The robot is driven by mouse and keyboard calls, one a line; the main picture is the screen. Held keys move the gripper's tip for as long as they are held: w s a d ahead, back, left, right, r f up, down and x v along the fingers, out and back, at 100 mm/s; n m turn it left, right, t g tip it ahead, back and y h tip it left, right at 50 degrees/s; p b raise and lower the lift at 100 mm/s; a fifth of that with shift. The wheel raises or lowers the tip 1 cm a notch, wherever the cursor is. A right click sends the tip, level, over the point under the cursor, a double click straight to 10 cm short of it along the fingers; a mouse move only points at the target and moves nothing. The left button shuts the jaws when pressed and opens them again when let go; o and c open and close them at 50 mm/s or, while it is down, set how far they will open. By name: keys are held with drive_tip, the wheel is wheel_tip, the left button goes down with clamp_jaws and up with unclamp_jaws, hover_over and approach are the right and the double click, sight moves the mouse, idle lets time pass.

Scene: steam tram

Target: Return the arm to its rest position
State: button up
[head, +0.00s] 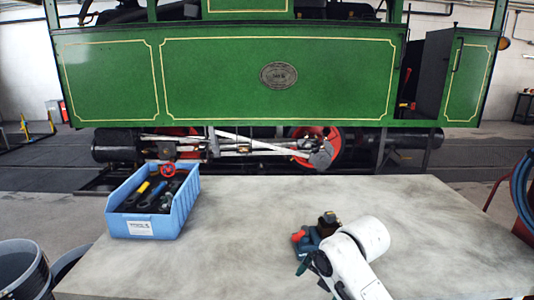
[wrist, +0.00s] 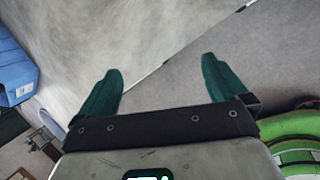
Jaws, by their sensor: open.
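My arm reaches in from the lower right of the head view, over the pale grey table (head: 250,225). In the wrist view my gripper (wrist: 161,68) shows two dark green fingers spread wide apart. In the head view a green fingertip shows at the lower left of the white arm; the rest of the gripper is hidden. A dark teal item with a red end (head: 308,240) appears right beside the arm; I cannot tell whether it rests on the table.
A blue bin (head: 152,226) holding several tools stands at the table's left; it also shows in the wrist view (wrist: 14,70). A green steam tram (head: 225,80) stands behind the table. Dark buckets (head: 22,272) are at lower left, blue hose (head: 522,190) at right. The table's middle is clear.

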drive_tip(key=s+d+f+m, duration=0.1)
drive_tip(key=s+f+m, duration=0.5)
drive_tip(key=s+m, duration=0.25)
drive_tip(key=s+d+f+m, duration=0.1)
drive_tip(key=s+f+m, duration=0.55)
drive_tip(key=s, duration=0.35)
drive_tip(key=s+d+f+m+g+h, duration=0.1)
drive_tip(key=s+d+m, duration=0.3)
drive_tip(key=s, duration=0.4)
drive_tip(key=s+d+f+m+g+h, duration=0.1)
drive_tip(key=s+d+m, duration=0.3)
drive_tip(key=s+m, duration=0.2)
drive_tip(key=s+d+f+m+g, duration=0.1)
drive_tip(key=s+d+m, duration=0.3)
drive_tip(key=s, duration=0.6)
drive_tip(key=shift+d+f+m+h, duration=0.3)
drive_tip(key=shift+f+m+h, duration=0.1)
drive_tip(key=shift+m, duration=0.1)
